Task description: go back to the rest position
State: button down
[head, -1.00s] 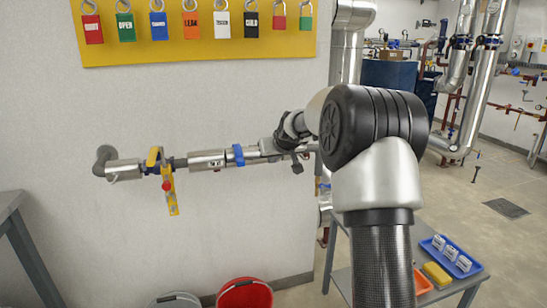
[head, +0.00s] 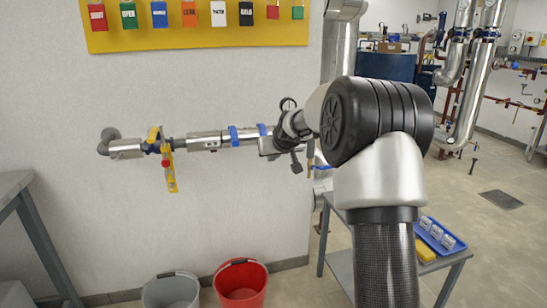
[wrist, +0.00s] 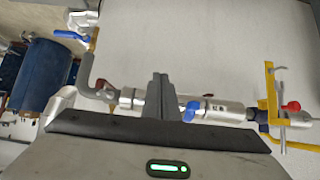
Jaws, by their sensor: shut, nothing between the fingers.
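My gripper (wrist: 160,88) shows in the wrist view with its two dark fingers together and nothing between them. The fingers point toward the pale wall and overlap the pipe in the picture. In the head view my gripper (head: 270,147) is in front of the right part of the wall pipe (head: 203,141), and the fingertips are hard to make out. My arm is bent in front of the wall, with its large black joint right of centre.
Red (head: 242,286) and grey (head: 172,291) buckets stand below. A side table (head: 338,262) with a blue tray (head: 437,236) is at right, a grey bench (head: 28,215) at left.

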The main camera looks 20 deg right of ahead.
jog(key=s+a+r+g, duration=0.1)
jog(key=s+a+r, duration=0.2)
jog(key=s, duration=0.5)
jog(key=s+a+r, duration=0.2)
jog(key=s+a, duration=0.1)
jog(key=s, duration=0.4)
jog(key=s+a+r+g, duration=0.1)
jog(key=s+a+r, duration=0.2)
jog(key=s, duration=0.5)
jog(key=s+a+f+g, duration=0.1)
jog(key=s+f, duration=0.2)
jog(key=s, duration=0.9)
jog(key=s+f+g, duration=0.1)
jog(key=s+f, duration=0.1)
jog(key=s, duration=1.1)
notch_tip(320, 180, up, 27)
jog(key=p, duration=2.8)
jog(key=shift+s+r+g, duration=0.2)
jog(key=shift+s+g, duration=0.05)
jog(key=shift+g, duration=0.05)
jog(key=shift+a, duration=0.1)
jog(key=shift+w, duration=0.1)
